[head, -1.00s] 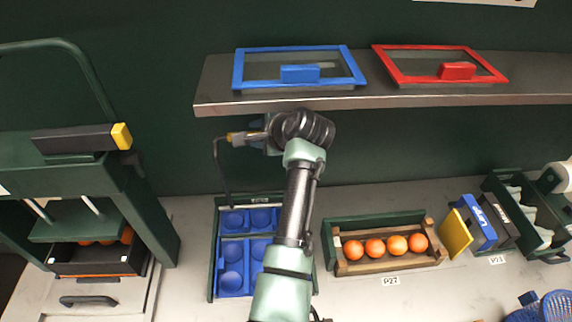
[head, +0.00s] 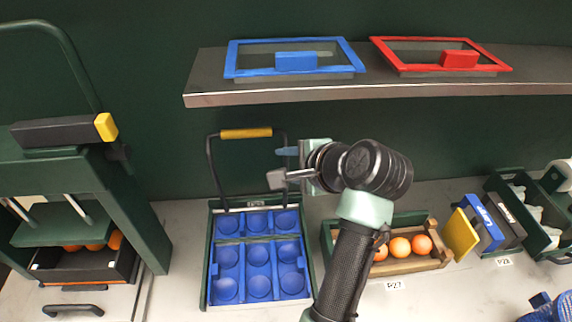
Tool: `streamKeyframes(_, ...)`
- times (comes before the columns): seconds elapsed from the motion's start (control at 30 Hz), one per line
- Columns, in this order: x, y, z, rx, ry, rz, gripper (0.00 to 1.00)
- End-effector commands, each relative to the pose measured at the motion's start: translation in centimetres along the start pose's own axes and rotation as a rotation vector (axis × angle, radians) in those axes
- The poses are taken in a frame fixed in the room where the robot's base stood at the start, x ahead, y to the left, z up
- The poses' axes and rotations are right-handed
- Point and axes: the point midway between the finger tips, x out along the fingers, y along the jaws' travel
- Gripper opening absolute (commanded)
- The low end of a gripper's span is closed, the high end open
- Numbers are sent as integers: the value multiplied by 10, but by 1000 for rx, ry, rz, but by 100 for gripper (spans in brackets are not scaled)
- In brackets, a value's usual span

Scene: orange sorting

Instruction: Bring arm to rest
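My gripper (head: 282,166) is in the middle of the head view, pointing left, in front of the dark green wall and below the shelf. Its two fingers stand apart with nothing between them. Just left of it is the upright black handle with a yellow grip (head: 246,133) of the blue tray (head: 243,238). The gripper looks clear of the yellow grip. The tray stands on the counter, and its round hollows are empty. My forearm covers part of the wooden crate.
A wooden crate (head: 415,264) with oranges (head: 400,247) stands right of the tray. A shelf (head: 420,90) above carries a blue-framed lid (head: 236,59) and a red-framed lid (head: 437,71). A green press (head: 140,205) stands left. Yellow and blue pieces (head: 459,234) stand at right.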

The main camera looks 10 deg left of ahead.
Motion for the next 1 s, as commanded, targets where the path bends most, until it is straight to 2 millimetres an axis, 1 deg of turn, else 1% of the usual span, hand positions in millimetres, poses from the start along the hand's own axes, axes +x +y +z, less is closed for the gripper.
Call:
streamKeyframes(0.43,0,0,0,-1,0,0,40)
streamKeyframes(0.47,-1,-1,-1,-16,10,-4,40)
streamKeyframes(0.57,-8,-6,-7,-133,79,-31,40)
streamKeyframes(0.67,-26,-19,-17,-368,222,-73,40)
streamKeyframes(0.77,-56,-38,-24,-669,415,-101,40)
streamKeyframes(0.8,-69,-46,-24,-787,491,-104,40)
streamKeyframes(0.87,-90,-56,-23,-951,605,-101,40)
streamKeyframes(0.9,-105,-64,-21,-1056,682,-93,40)
streamKeyframes(0.97,-127,-73,-16,-1204,795,-75,40)
streamKeyframes(1.0,-142,-79,-11,-1299,871,-57,40)
